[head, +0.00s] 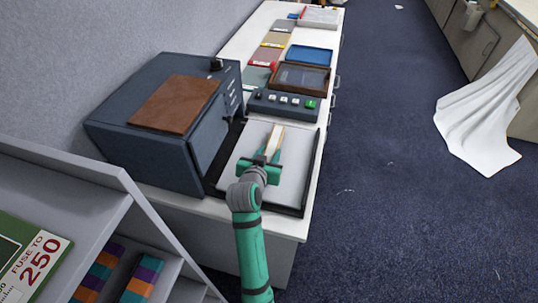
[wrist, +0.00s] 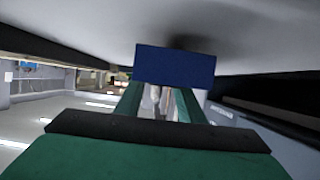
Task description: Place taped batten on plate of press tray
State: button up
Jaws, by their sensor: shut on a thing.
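The taped batten (head: 275,138) is a pale wooden strip in my gripper (head: 267,162), pointing away from me over the press tray. In the wrist view, a flat blue face (wrist: 175,65) sits in front of my green fingers (wrist: 160,100); it looks like part of the held batten. My gripper is shut on the batten. The light grey plate (head: 293,168) lies in the dark-rimmed press tray (head: 311,172) and is otherwise bare. A dark shadow lies close to the blue face in the wrist view; whether batten and plate touch, I cannot tell.
The dark press housing (head: 160,160) with a brown top panel (head: 174,104) stands left of the tray. A button panel (head: 284,104) lies behind it. A brown-framed tray (head: 300,78) and blue tray (head: 309,55) are farther back. A shelf (head: 65,185) stands at front left.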

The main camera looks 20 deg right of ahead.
jog(key=shift+f, duration=0.45)
jog(key=o, duration=1.1)
jog(key=shift+f, duration=0.15)
jog(key=v, duration=1.2)
jog(key=shift+a, duration=0.1)
